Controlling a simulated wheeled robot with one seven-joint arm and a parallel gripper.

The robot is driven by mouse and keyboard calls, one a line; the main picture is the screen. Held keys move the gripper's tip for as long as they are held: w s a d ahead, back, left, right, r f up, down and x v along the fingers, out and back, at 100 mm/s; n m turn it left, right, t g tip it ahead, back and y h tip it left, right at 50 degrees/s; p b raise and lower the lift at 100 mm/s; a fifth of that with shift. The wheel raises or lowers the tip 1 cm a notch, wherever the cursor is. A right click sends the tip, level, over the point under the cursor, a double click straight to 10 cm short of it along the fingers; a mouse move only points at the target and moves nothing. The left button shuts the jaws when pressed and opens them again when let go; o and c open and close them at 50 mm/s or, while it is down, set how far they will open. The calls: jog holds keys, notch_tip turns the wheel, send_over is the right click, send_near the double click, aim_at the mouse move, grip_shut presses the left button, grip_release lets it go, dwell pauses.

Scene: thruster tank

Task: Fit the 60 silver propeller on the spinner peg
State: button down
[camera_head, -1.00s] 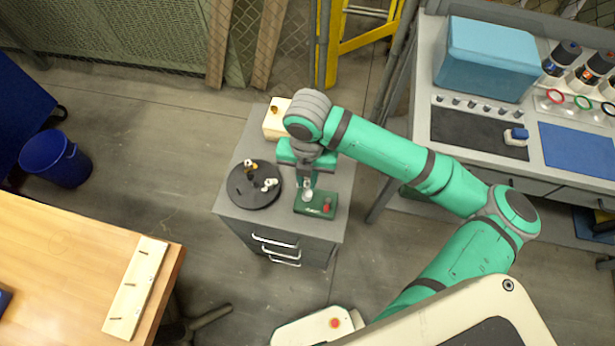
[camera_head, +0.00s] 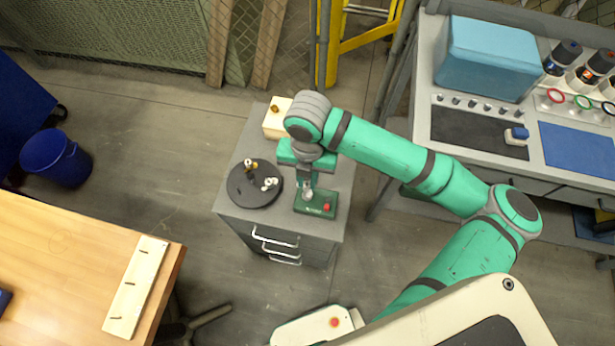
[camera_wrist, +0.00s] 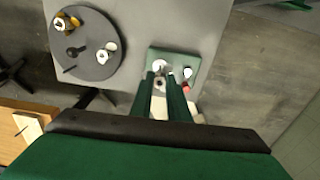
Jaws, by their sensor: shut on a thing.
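My gripper (camera_wrist: 164,82) is shut on a small silver piece, which looks like the silver propeller (camera_wrist: 160,84); it is mostly hidden between the fingers. The head view shows my gripper (camera_head: 307,187) low over the green spinner base (camera_head: 314,209), with something silver at its tips. The base has a red button (camera_head: 327,207) on its right side. In the wrist view the green base (camera_wrist: 178,58) lies just beyond the fingertips, with a whitish round part (camera_wrist: 159,67) near them. I cannot make out the peg, nor whether the propeller touches it.
A dark round tray (camera_head: 246,198) left of the base carries gold pieces (camera_head: 251,164) and silver-white pieces (camera_head: 270,184). A cream block (camera_head: 276,120) stands behind on the same grey cabinet (camera_head: 300,228). A wooden table (camera_head: 60,270) is at left, a workbench (camera_head: 425,100) at right.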

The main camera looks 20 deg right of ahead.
jog(key=shift+f, duration=2.4)
dwell(0.9)
jog(key=c, duration=1.6)
grip_release()
notch_tip(320, 180, up, 15)
jog(key=shift+w+d+f, duration=0.1)
